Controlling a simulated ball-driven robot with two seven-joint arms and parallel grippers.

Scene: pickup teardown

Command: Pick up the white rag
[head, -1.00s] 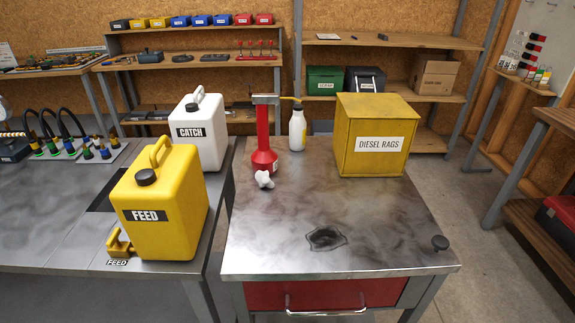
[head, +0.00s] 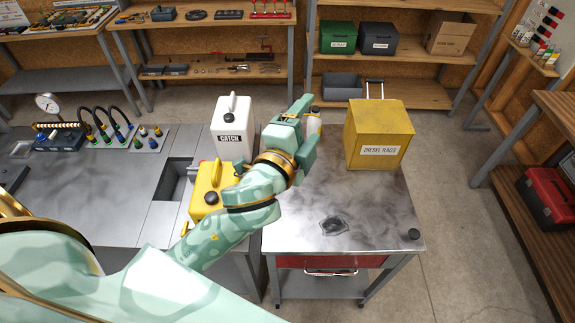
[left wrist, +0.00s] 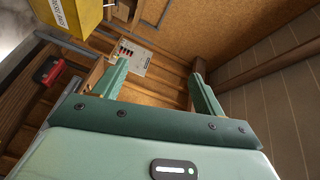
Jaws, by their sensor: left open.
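No white rag shows in the current views; my left arm covers the part of the metal cart top (head: 375,205) where a small white crumpled piece lay beside the red dispenser. The red dispenser is hidden too. A dark, crumpled rag-like patch (head: 334,225) lies near the cart's front. My left gripper (head: 306,122) is raised over the cart's back left, in front of a white bottle. In the left wrist view the left gripper (left wrist: 157,75) has its fingers wide apart with nothing between them. My right gripper is not in view.
The yellow DIESEL RAGS box (head: 378,135) stands at the cart's back right. The white CATCH can (head: 232,128) and yellow FEED can (head: 208,190) stand left of my arm. The cart's middle is clear.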

